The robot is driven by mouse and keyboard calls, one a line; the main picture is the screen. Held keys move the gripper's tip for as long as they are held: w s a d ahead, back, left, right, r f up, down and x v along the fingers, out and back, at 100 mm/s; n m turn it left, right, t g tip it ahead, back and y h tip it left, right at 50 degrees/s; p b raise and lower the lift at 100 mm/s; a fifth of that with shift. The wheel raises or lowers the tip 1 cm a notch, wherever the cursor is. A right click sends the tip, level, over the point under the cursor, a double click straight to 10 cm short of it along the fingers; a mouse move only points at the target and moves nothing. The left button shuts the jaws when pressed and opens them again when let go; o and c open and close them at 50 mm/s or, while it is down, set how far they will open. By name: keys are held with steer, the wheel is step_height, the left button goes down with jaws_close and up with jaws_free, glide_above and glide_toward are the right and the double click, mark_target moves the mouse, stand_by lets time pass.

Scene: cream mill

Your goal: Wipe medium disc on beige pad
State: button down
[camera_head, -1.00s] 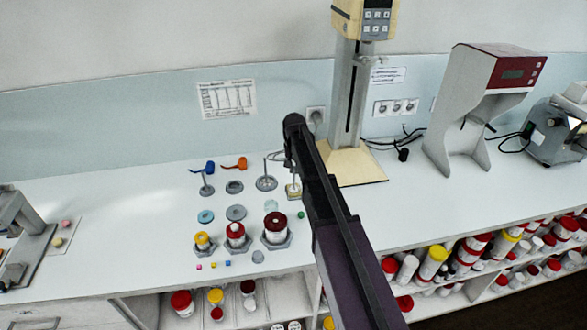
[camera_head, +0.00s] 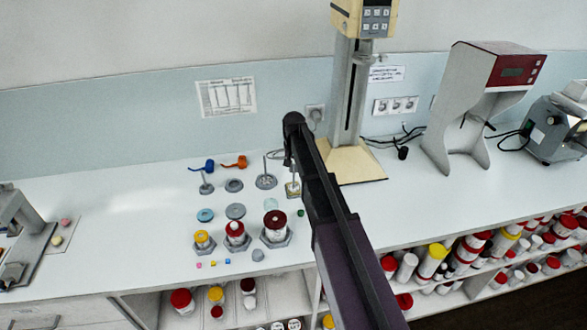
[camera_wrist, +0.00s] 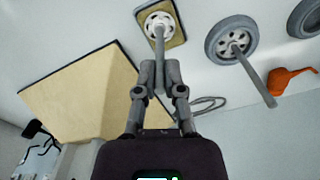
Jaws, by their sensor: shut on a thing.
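My gripper (camera_wrist: 159,70) is shut on the upright rod of the medium disc (camera_wrist: 152,27), a pale round plate with holes. In the wrist view the disc lies over the beige pad (camera_wrist: 178,38), a small tan square with a dark border. The disc appears to rest on the pad; I cannot tell how firmly it touches. In the head view the beige pad (camera_head: 292,194) is just left of my arm, which hides part of this spot and my fingers.
A larger perforated disc with a rod (camera_head: 266,182) stands close to the left. Red-lidded jars (camera_head: 235,229) stand in front. A stand with a beige base (camera_head: 357,165) is to the right.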

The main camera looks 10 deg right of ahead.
steer(key=shift+w, duration=1.05)
steer(key=shift+s, duration=1.25)
stand_by(0.5)
steer(key=shift+w, duration=1.25)
stand_by(0.4)
steer(key=shift+s, duration=0.65)
stand_by(0.4)
stand_by(0.4)
steer(key=shift+r+p, duration=1.5)
steer(key=shift+r, duration=0.1)
steer(key=shift+r+p, duration=1.4)
steer(key=shift+p, duration=0.1)
